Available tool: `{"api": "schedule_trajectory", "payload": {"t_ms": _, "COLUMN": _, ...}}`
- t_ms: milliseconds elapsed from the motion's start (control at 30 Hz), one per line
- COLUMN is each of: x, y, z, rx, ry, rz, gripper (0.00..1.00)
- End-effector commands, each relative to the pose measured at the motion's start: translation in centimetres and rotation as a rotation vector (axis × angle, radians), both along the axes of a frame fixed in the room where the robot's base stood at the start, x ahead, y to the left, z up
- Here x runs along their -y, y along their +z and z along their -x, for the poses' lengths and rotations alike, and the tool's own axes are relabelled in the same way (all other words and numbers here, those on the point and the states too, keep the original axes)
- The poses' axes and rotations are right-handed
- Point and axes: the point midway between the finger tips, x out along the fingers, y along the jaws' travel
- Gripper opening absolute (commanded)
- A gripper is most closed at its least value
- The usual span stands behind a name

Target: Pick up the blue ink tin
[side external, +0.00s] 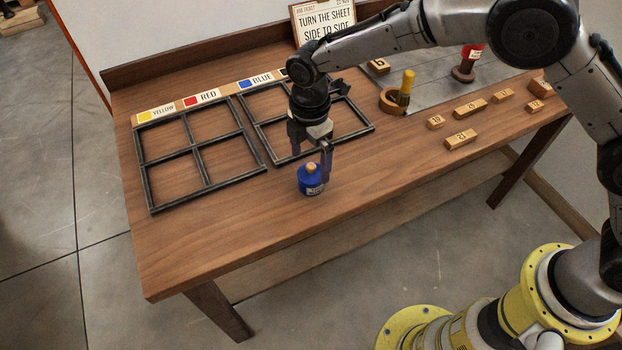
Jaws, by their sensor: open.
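The blue ink tin (309,184) stands upright on the wooden table, in front of the right-hand black frame. It has a blue body, a small label and a tan knob on top. My gripper (311,166) points down right over the tin, with its fingers apart at the height of the tin's top. One finger shows on the right side of the knob. The other finger is partly hidden, so I cannot tell whether either one touches the tin.
Two black divided frames (206,141) lie behind and left, under a strip of colour labels (208,96). Numbered wooden blocks (461,138), a yellow-handled tool (405,88) and a red-topped item (468,64) are at the right. The table's front left (220,240) is clear.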

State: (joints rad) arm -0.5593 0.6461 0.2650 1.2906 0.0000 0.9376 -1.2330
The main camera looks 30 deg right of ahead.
Motion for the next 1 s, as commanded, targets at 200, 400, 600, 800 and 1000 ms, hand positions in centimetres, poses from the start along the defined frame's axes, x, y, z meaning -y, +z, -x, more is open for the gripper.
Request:
{"api": "schedule_trajectory", "payload": {"t_ms": 200, "x": 0.0, "y": -3.3, "z": 0.6, "rx": -0.004, "ry": 0.0, "rz": 0.003, "gripper": 1.0}}
{"api": "schedule_trajectory", "payload": {"t_ms": 400, "x": -0.1, "y": -4.5, "z": 0.6, "rx": -0.002, "ry": 0.0, "rz": 0.001, "gripper": 1.0}}
{"api": "schedule_trajectory", "payload": {"t_ms": 600, "x": -0.1, "y": -4.5, "z": 0.6, "rx": -0.002, "ry": 0.0, "rz": 0.001, "gripper": 0.98}}
{"api": "schedule_trajectory", "payload": {"t_ms": 800, "x": 0.0, "y": -4.5, "z": 0.6, "rx": -0.002, "ry": 0.0, "rz": 0.001, "gripper": 0.62}}
{"api": "schedule_trajectory", "payload": {"t_ms": 1000, "x": -0.1, "y": -4.5, "z": 0.5, "rx": -0.002, "ry": 0.0, "rz": 0.001, "gripper": 0.26}}
